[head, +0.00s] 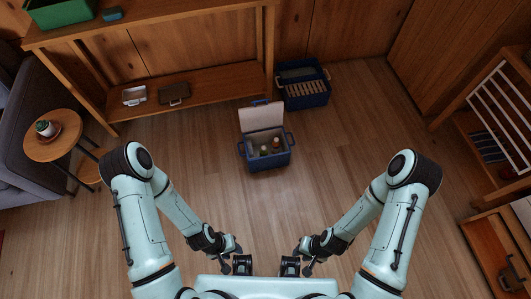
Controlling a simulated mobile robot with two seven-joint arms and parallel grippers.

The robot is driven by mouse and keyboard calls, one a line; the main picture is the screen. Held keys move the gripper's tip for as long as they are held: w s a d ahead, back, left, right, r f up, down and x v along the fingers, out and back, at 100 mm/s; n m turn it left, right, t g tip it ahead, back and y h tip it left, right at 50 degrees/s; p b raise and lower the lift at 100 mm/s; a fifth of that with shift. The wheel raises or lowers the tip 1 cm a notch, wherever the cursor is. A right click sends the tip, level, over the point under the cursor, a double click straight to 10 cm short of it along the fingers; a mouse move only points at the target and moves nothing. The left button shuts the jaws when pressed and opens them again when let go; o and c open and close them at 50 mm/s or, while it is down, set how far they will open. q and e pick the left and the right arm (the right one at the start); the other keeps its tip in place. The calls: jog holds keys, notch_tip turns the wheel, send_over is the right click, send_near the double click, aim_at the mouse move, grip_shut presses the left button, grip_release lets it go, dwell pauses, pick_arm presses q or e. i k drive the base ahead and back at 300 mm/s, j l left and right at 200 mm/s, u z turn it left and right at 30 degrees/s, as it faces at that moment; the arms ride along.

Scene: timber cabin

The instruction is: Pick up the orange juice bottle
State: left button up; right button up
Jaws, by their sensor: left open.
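A blue cooler box (268,161) stands on the floor ahead of me with its white lid (262,115) raised. Several small bottles stand inside it, one with a green top (264,150) and one with a reddish top (276,147). They are too small to tell which is the orange juice bottle. My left gripper (241,265) is open and appears empty, close to my body and well short of the cooler. My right gripper (291,266) is beside it at the same distance; its jaws are too small to read.
A dark blue crate (303,94) stands behind the cooler to the right. A wooden shelf unit (190,90) stands at the back left. The wooden floor (268,205) between me and the cooler is clear.

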aim_at(275, 144)
jog(key=i+u, duration=0.35)
jog(key=i+l+u, duration=0.2)
jog(key=i+u, duration=0.15)
jog(key=i+l+u, duration=0.4)
jog(key=i+j, duration=0.1)
